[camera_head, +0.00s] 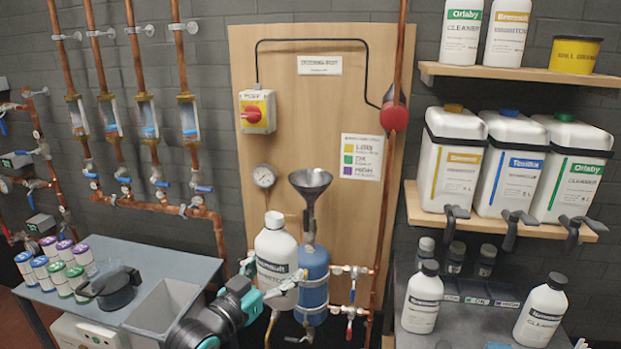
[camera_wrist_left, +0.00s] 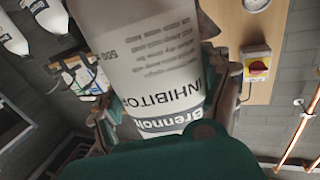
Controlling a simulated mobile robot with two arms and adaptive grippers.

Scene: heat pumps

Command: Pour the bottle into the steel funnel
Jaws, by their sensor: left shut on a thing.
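The steel funnel (camera_head: 310,182) stands upright on top of a blue cylinder (camera_head: 313,268) in front of the wooden panel. My left gripper (camera_head: 275,277) is shut around the lower part of a white bottle labelled Inhibitor (camera_head: 275,243). The bottle is upright, to the left of the funnel and lower than its rim, and partly covers the blue cylinder. In the left wrist view the bottle (camera_wrist_left: 140,55) fills the middle between the fingers, its label toward the camera. My right gripper is not in view.
Copper pipe (camera_head: 392,170) and valves (camera_head: 348,290) stand close right of the cylinder. A red-knobbed switch box (camera_head: 254,112) is on the panel. Several white bottles stand on the right bench and shelves (camera_head: 500,222). A sink bench (camera_head: 120,255) with cans is at left.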

